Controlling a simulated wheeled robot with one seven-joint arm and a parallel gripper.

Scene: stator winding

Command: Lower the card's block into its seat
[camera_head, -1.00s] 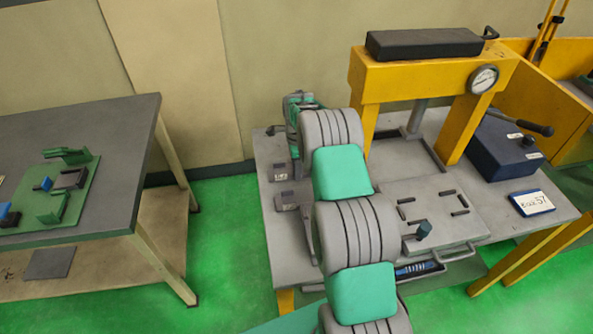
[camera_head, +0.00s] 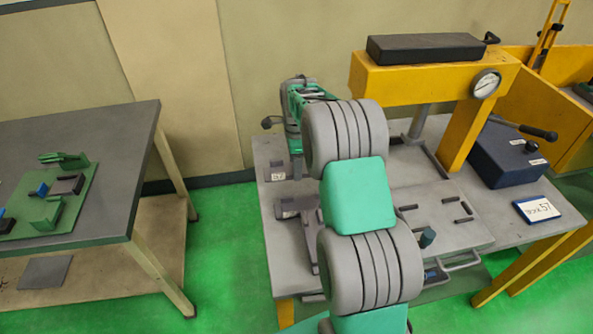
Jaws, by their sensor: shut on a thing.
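Which place is the seat I cannot tell, and part of the plate is behind my arm. A white card (camera_head: 537,209) in a blue frame stands at the bench's right; its writing seems to end in 57.
A yellow press frame (camera_head: 433,78) with a gauge (camera_head: 485,84) stands behind the plate. A dark blue box (camera_head: 505,153) with a lever is right of it. Grey pieces (camera_head: 297,207) sit left of my arm. The left table (camera_head: 105,165) carries a green board (camera_head: 72,210) with several blocks.

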